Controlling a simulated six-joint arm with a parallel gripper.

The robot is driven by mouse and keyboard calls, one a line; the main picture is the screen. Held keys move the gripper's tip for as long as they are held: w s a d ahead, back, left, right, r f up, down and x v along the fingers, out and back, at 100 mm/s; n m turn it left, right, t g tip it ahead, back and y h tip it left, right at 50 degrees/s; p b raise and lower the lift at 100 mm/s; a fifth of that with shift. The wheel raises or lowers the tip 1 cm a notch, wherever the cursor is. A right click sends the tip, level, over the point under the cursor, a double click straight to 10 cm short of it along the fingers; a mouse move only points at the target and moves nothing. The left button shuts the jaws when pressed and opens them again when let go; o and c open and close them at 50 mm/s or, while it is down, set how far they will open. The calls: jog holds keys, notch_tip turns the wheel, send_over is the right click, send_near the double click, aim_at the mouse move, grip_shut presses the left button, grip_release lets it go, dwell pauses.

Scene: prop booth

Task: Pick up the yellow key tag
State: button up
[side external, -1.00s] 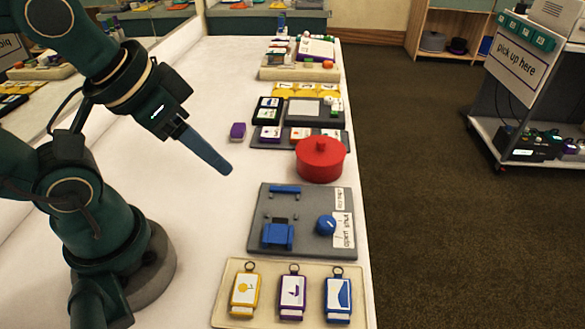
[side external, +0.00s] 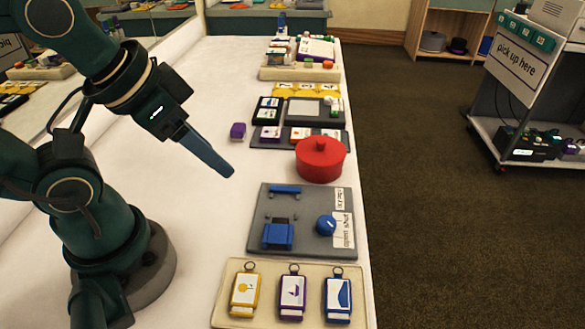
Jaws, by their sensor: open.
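The yellow key tag (side external: 244,291) lies on a cream tray (side external: 262,268) at the near end of the table. It has a yellow frame, a white face with a yellow picture, and a dark ring at its top. It is leftmost of three tags, beside a purple key tag (side external: 291,293) and a blue key tag (side external: 338,295). My gripper (side external: 230,174) is open and empty. It hangs over the white table, well beyond the tray and left of the red pot. From this side its fingers overlap, so the gap between them is hidden.
A grey board (side external: 302,245) with blue fittings and a knob lies just beyond the tray. A red lidded pot (side external: 320,160) stands beyond it. The white table (side external: 190,235) is clear left of the board.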

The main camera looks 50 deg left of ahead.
jog(key=m, duration=0.3)
jog(key=m+g, duration=0.6)
jog(key=m, duration=1.7)
send_over(246, 284)
jog(key=f, duration=0.9)
jog(key=shift+w+a+f, duration=0.1)
jog(key=shift+w+f, duration=0.15)
jog(key=shift+f, duration=0.1)
jog(key=shift+s+f, duration=0.25)
jog(key=shift+f, duration=2.4)
grip_shut()
